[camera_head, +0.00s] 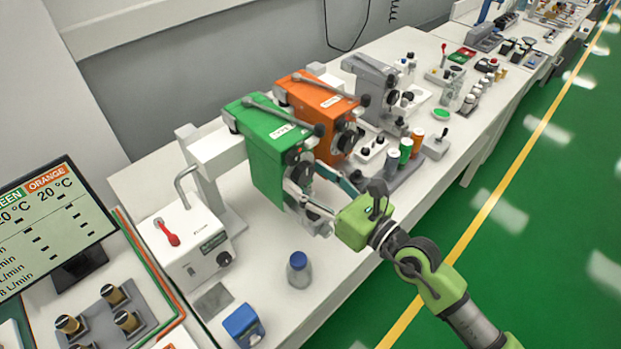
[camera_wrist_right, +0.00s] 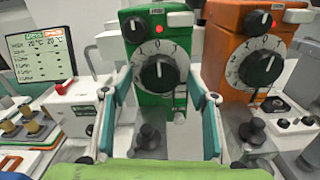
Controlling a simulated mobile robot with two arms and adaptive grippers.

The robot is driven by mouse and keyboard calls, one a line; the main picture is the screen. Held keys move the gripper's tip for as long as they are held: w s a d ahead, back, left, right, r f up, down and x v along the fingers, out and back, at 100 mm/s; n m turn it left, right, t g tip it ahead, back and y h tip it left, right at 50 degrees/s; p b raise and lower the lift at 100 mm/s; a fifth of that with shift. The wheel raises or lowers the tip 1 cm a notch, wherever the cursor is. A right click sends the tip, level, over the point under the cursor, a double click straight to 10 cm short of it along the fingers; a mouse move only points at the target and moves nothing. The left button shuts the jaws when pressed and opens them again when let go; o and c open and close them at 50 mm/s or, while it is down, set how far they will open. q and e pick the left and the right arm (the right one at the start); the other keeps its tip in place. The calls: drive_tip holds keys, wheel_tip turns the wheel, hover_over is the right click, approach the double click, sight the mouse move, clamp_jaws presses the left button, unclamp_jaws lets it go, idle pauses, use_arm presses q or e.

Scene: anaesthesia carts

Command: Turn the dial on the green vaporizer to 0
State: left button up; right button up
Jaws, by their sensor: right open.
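The green vaporizer (camera_head: 272,150) stands on the bench, left of an orange one. In the right wrist view the green vaporizer (camera_wrist_right: 148,28) faces me, with a black dial knob (camera_wrist_right: 158,73) on a white numbered ring. A pale mark on the knob points roughly up; I cannot read the setting for certain. A red light shows above the dial. My right gripper (camera_head: 306,178) is open in front of the dial. In the wrist view its two fingers (camera_wrist_right: 161,84) lie left and right of the knob, apart from it. My left gripper is not in view.
The orange vaporizer (camera_head: 318,110) stands close on the right, with a grey unit (camera_head: 370,88) beyond. A white box with a red lever (camera_head: 195,245), a blue-capped bottle (camera_head: 299,270) and a blue block (camera_head: 243,325) occupy the near bench. The green floor is clear.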

drive_tip(key=shift+s+d, duration=0.35)
drive_tip(key=shift+d, duration=0.05)
drive_tip(key=v, duration=1.1)
idle(0.3)
